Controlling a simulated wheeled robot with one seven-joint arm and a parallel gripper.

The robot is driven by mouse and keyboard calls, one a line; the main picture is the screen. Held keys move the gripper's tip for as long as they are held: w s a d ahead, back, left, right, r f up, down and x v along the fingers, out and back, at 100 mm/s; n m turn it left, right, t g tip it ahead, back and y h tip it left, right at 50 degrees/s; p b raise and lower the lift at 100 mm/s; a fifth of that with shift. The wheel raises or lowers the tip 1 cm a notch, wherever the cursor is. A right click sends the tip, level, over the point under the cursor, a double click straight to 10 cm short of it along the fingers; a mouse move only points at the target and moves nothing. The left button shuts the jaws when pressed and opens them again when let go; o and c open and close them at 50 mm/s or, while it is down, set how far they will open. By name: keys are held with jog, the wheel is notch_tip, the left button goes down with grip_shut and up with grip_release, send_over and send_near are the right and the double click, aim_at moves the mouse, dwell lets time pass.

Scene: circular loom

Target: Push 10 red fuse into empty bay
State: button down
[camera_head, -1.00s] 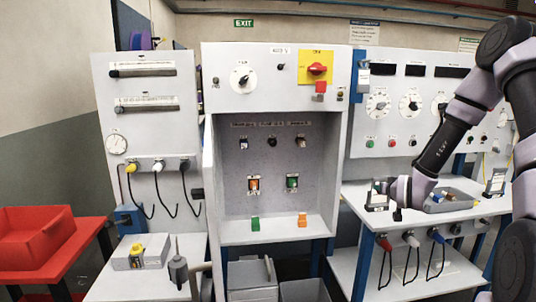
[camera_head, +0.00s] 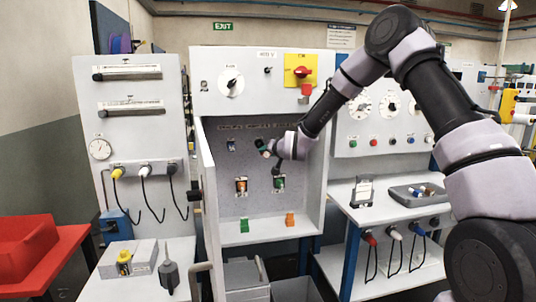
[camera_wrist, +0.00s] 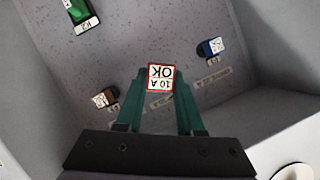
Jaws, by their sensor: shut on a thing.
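My gripper (camera_head: 266,150) is inside the open cabinet (camera_head: 200,90), in front of the upper row of bays on its back panel. In the wrist view my gripper (camera_wrist: 161,80) has its two green fingers shut on the fuse (camera_wrist: 161,70), which shows a white, red-edged face marked "10 A OK". A blue fuse (camera_wrist: 211,47) sits in a bay on one side, and it also shows in the head view (camera_head: 231,146). A brown fuse (camera_wrist: 104,98) sits on the other side. The bay between them is hidden behind the held fuse and fingers. I cannot tell whether the held fuse touches the panel.
Orange (camera_head: 241,186) and green (camera_head: 279,182) relays stand on the panel below the bays. Green (camera_head: 244,225) and orange (camera_head: 290,219) blocks sit on the cabinet floor. The cabinet's side walls and open door (camera_head: 205,180) bound the space around my arm.

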jog(key=shift+w+a+r, duration=0.1)
jog(key=shift+w+a, duration=0.15)
jog(key=shift+w, duration=0.65)
jog(key=shift+w+a+f, duration=0.1)
jog(key=shift+w+a, duration=0.1)
jog(key=shift+w, duration=0.75)
jog(key=shift+w+a+r, duration=0.1)
jog(key=shift+w+a, duration=0.15)
jog(key=shift+w, duration=0.65)
jog(key=shift+w+a, duration=0.1)
jog(key=shift+w, duration=0.2)
jog(key=shift+w+a, duration=0.2)
jog(key=shift+w, duration=0.55)
jog(key=shift+w+a, duration=0.2)
jog(key=shift+w, duration=0.5)
jog(key=shift+w+a, duration=0.15)
jog(key=shift+w, duration=0.55)
jog(key=shift+s, duration=0.2)
dwell(0.5)
jog(key=shift+w, duration=0.15)
